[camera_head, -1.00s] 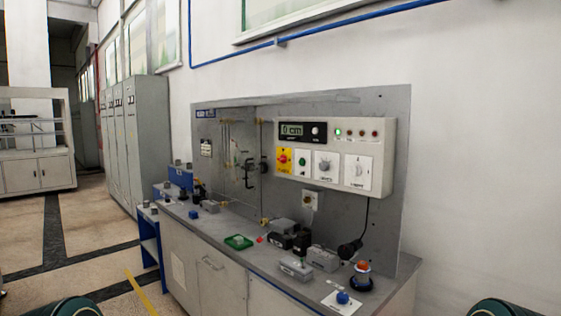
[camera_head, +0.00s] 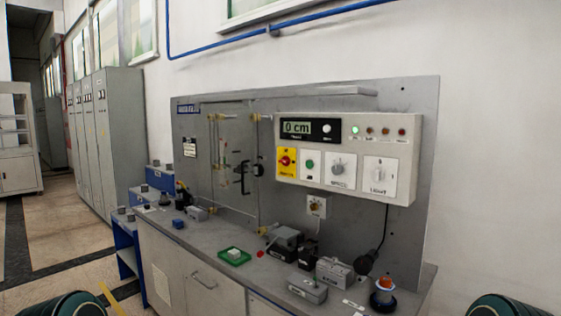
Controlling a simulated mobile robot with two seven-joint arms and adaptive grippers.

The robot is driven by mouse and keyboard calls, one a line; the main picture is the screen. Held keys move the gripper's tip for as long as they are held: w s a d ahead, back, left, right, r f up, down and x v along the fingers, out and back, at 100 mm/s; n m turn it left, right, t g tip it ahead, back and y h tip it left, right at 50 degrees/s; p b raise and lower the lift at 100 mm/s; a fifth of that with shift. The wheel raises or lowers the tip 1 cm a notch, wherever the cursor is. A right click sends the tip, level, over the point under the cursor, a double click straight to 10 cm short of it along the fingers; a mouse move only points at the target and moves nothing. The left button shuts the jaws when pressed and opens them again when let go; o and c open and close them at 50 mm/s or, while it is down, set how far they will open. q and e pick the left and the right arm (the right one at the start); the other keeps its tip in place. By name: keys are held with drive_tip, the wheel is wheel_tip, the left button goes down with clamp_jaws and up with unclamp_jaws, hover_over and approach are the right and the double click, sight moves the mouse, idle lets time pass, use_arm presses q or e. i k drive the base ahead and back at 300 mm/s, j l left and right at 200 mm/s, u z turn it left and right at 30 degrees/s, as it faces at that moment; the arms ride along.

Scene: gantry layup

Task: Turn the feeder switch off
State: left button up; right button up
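The control box (camera_head: 346,190) is a white panel on a grey upright board. It carries a yellow plate with a red rotary switch (camera_head: 286,161), a green button (camera_head: 310,164), a knob labelled SPEED (camera_head: 338,167) and a knob labelled LIGHT (camera_head: 378,175). The label under the red switch is too blurred to read. A small separate box with a yellowish switch (camera_head: 316,205) is mounted below the panel. I cannot tell which control is the feeder switch. The display (camera_head: 296,127) reads 0 cm and a green lamp (camera_head: 355,130) is lit. Neither gripper shows.
The bench top (camera_head: 206,238) holds a green tray (camera_head: 234,256), several grey boxes (camera_head: 306,287) and an orange-topped knob (camera_head: 384,285) near its right end. Grey lockers (camera_head: 120,135) stand at the left. The floor (camera_head: 75,235) left of the bench is open.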

sight(286, 160)
drive_tip(key=i+j+z, duration=0.1)
drive_tip(key=i+j, duration=0.35)
drive_tip(key=j, duration=0.15)
drive_tip(key=i+j+z, duration=0.15)
drive_tip(key=i+j, duration=0.25)
drive_tip(key=j, duration=0.25)
drive_tip(key=i+j+z, duration=0.15)
drive_tip(key=j, duration=0.2)
drive_tip(key=i+j+z, duration=0.1)
drive_tip(key=j, duration=0.25)
drive_tip(key=i+j, duration=0.25)
drive_tip(key=i+j+z, duration=0.15)
drive_tip(key=j, duration=0.3)
